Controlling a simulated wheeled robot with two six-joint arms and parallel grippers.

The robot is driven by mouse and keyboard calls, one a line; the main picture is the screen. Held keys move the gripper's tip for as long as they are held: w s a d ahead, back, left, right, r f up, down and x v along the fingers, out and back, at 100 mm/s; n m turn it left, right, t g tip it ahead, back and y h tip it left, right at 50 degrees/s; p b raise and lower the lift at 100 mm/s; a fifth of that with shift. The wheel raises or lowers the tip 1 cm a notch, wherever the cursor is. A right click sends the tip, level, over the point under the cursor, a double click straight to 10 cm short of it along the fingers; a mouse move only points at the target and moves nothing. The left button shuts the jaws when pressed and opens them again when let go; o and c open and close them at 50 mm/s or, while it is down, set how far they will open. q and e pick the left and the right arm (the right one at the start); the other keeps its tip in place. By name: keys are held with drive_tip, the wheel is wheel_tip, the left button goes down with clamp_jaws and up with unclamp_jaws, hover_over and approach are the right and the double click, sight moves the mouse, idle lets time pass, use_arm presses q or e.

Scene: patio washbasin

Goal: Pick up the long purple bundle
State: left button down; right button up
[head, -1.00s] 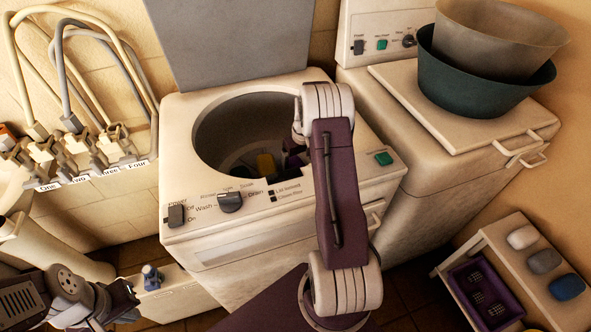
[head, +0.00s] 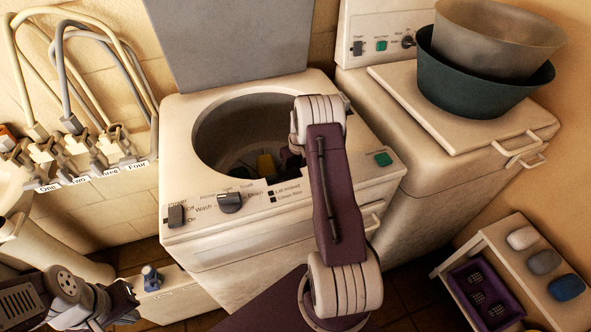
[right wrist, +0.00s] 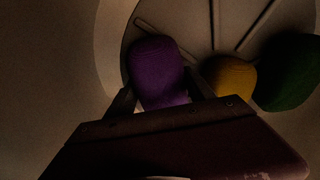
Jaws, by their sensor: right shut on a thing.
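The purple bundle (right wrist: 158,72) lies inside the washer drum and shows in the right wrist view. It is rounded, and its near end sits between the two fingers of my right gripper (right wrist: 160,97), which is shut on it. In the head view my right arm reaches down into the drum, and its fingers are hidden there. The bundle still appears low, by the drum floor; I cannot tell whether it touches it. My left gripper (head: 126,300) is at the lower left of the head view, away from the drum; its jaw opening is unclear.
A yellow bundle (right wrist: 230,78) and a dark green one (right wrist: 290,75) lie right of the purple one. The washer (head: 220,255) has a round opening and a raised lid (head: 235,40). Stacked basins (head: 485,75) stand right. A rack with a purple tray (head: 483,295) is lower right.

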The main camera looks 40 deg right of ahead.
sight(296, 165)
wheel_tip(296, 165, up, 10)
drive_tip(key=shift+r, duration=0.1)
wheel_tip(296, 165, up, 16)
drive_tip(key=p, duration=1.6)
